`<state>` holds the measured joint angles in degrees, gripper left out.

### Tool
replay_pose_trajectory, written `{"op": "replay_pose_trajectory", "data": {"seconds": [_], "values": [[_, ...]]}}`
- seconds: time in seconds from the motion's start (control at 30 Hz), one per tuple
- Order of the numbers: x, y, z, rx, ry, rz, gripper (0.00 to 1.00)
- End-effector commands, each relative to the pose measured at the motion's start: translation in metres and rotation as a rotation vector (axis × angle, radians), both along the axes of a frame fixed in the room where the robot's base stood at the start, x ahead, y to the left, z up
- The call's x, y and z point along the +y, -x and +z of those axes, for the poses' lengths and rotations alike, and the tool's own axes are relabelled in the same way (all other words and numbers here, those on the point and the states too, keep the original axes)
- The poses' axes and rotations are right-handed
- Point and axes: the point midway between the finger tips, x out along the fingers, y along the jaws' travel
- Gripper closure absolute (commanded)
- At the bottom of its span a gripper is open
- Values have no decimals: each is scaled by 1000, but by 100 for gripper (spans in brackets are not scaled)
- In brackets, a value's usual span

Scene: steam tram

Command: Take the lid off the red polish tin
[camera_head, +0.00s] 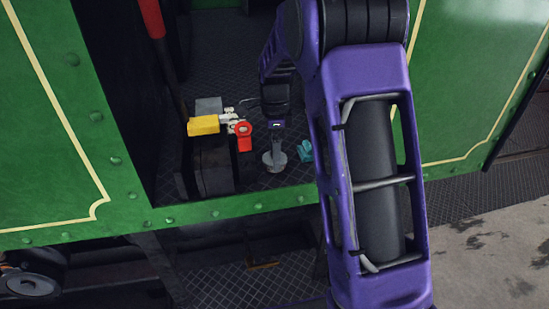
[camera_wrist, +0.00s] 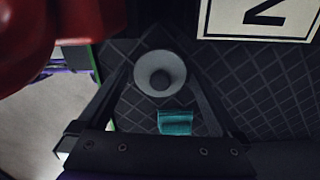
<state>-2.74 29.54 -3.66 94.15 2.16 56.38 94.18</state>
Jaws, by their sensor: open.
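I cannot make out a red polish tin or its lid for certain. A red round piece (camera_head: 243,129) with a red block below it sits at the right end of a black box in the head view. A large red shape (camera_wrist: 50,35), close and blurred, fills the upper left of the wrist view; I cannot tell whether it is the same thing. My gripper (camera_head: 277,143) points down to the right of the red piece. In the wrist view my gripper (camera_wrist: 160,45) is open and empty, above a grey round thing (camera_wrist: 160,73) standing on the floor.
The grey round thing (camera_head: 275,161) stands near the floor's front edge. A teal object (camera_head: 305,151) lies to its right. A yellow block (camera_head: 203,125) and pale fittings sit on the black box (camera_head: 212,170). Green panels (camera_head: 470,80) flank the opening. A white numbered plate (camera_wrist: 260,18) shows in the wrist view.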

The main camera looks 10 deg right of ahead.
Motion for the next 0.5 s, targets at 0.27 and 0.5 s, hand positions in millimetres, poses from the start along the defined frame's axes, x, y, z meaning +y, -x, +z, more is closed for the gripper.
{"op": "replay_pose_trajectory", "data": {"seconds": [0.27, 0.5], "values": [[0, 0, 1, 0, 0, 0, 40], [0, 0, 1, 0, 0, 0, 65]]}}
